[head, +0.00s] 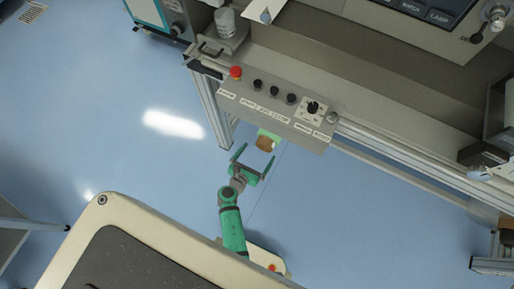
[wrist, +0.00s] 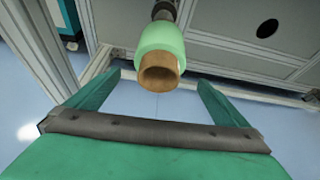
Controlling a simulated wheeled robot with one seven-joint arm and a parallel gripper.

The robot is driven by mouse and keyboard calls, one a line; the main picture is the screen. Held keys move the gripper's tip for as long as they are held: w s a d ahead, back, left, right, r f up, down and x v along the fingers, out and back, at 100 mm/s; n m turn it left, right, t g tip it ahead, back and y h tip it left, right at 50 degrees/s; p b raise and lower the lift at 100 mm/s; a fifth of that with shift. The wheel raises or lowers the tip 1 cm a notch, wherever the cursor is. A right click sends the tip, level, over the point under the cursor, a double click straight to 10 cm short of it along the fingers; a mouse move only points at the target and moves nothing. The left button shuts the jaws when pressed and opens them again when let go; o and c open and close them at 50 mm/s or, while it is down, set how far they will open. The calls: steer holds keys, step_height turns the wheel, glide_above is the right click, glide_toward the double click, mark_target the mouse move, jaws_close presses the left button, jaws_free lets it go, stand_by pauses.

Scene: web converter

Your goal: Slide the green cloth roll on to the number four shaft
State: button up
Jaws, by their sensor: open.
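The green cloth roll (head: 270,134) shows just below the front edge of the control panel, with its brown hollow core facing my gripper. In the wrist view the green roll (wrist: 162,40) is around or at the end of a dark shaft (wrist: 164,9) on the machine's frame; how far it is on is hidden. No shaft number is readable. My gripper (head: 255,156) is open and empty, its green fingers pointing at the roll. In the wrist view the roll's near end appears between and slightly above the fingertips, without visible contact.
The grey control panel (head: 272,108) with a red button (head: 236,72) overhangs the roll. A metal frame post (head: 208,105) stands to the left, and a long rail (head: 400,173) runs off to the right. Blue floor (head: 110,110) is clear to the left.

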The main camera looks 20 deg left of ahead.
mark_target(268, 138)
steer(key=x, duration=1)
steer(key=shift+w+f, duration=0.15)
steer(key=shift+w, duration=0.05)
steer(key=shift+c, duration=0.3)
steer(key=c, duration=1.3)
steer(key=shift+w, duration=0.7)
steer(key=shift+c, duration=0.2)
steer(key=o, duration=1.4)
steer(key=shift+f, duration=0.1)
steer(key=v, duration=1)
steer(key=shift+s+r, duration=0.3)
steer(key=shift+s, duration=0.05)
steer(key=shift+w, duration=0.1)
